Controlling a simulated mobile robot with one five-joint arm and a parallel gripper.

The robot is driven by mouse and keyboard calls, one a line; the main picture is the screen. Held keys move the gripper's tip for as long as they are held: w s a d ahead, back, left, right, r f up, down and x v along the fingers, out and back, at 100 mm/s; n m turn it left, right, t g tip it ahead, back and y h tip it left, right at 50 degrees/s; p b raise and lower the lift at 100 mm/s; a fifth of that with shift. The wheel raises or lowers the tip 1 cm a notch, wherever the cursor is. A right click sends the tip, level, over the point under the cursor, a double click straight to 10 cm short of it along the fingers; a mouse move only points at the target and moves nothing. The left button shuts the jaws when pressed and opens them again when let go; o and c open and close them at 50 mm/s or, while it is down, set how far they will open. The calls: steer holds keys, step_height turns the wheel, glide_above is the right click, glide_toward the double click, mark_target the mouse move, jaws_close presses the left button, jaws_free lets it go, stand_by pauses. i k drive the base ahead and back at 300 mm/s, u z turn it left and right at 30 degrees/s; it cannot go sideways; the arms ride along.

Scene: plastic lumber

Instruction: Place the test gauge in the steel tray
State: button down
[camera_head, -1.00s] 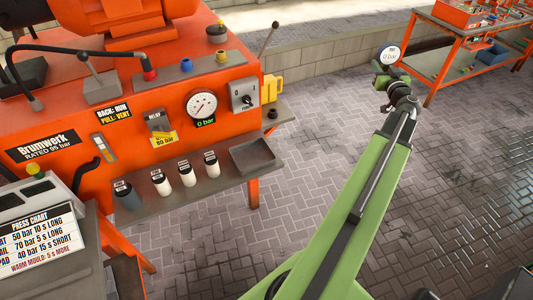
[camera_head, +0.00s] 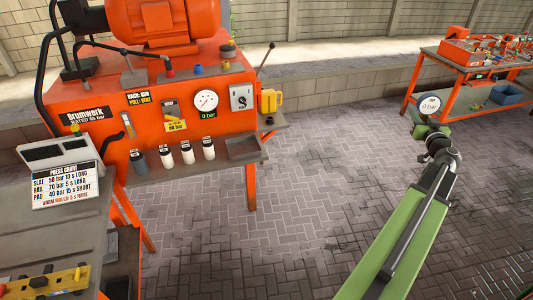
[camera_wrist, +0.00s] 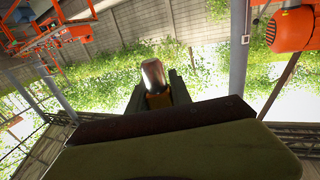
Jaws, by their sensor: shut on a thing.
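The test gauge (camera_head: 429,105), with a round white dial and dark rim, is held up at the end of my arm on the right of the head view. My gripper (camera_head: 424,126) is shut on its lower part. In the wrist view my gripper (camera_wrist: 158,98) is shut around a part with a shiny rounded metal end and a brass-coloured base, seemingly the gauge (camera_wrist: 153,75); its dial face is not seen there. The steel tray (camera_head: 243,158) is a shallow grey tray at the right end of the orange press's front shelf. It looks empty, and my gripper is well to its right.
The orange press (camera_head: 90,120) carries its own dial (camera_head: 205,101) and several small canisters on the shelf. A yellow part (camera_head: 270,101) juts from its right side. A press chart (camera_head: 65,184) stands at left. An orange bench (camera_head: 475,80) is behind at right. Paved floor between is clear.

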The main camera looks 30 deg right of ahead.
mark_target(244, 152)
steer(key=u, duration=0.95)
steer(key=i, duration=1)
steer(key=z, duration=0.15)
